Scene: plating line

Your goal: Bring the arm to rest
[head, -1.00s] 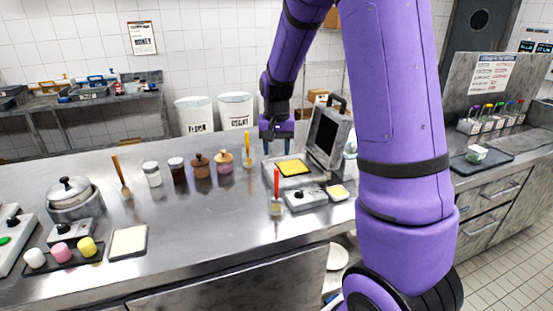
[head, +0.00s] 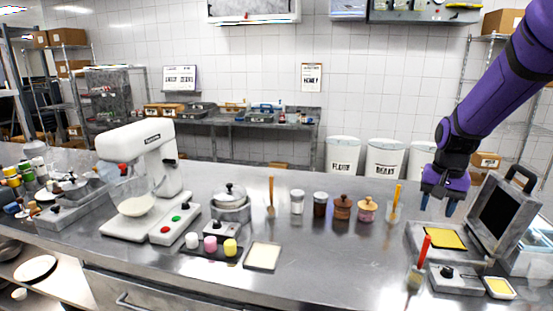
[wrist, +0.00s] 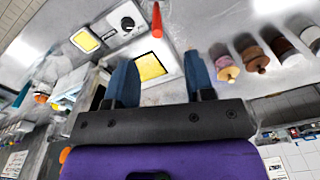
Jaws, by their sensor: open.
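My gripper (head: 437,205) is at the right of the head view, held above the counter near the waffle-iron-like appliance (head: 490,215) with its lid up. The two blue fingers stand apart with nothing between them; they also show in the wrist view (wrist: 160,80). Beyond the fingers, in the wrist view, is the appliance's yellow plate (wrist: 150,66). My purple arm comes in from the upper right of the head view.
The counter's front middle is clear.

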